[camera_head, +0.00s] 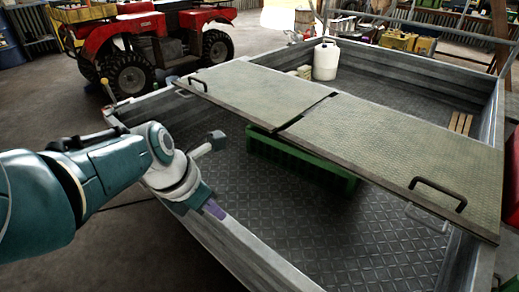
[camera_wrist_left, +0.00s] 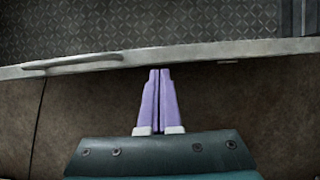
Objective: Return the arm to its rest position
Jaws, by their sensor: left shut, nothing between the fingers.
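My left arm comes in from the left in the head view. My left gripper (camera_head: 214,209) is at the near left side wall of the metal trailer (camera_head: 245,240), with its purple fingers pointing down to the right. In the left wrist view the two purple fingers (camera_wrist_left: 159,75) are together, with nothing between them. The fingertips appear close to the trailer's rim (camera_wrist_left: 200,52); I cannot tell whether they touch it. My right gripper is not in view.
Two flat panels with handles (camera_head: 390,140) lie across the trailer, above a green crate (camera_head: 300,160). A white canister (camera_head: 326,60) stands at the trailer's back. A red quad (camera_head: 150,45) is parked behind on the left. Bare floor (camera_head: 50,110) lies left of the trailer.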

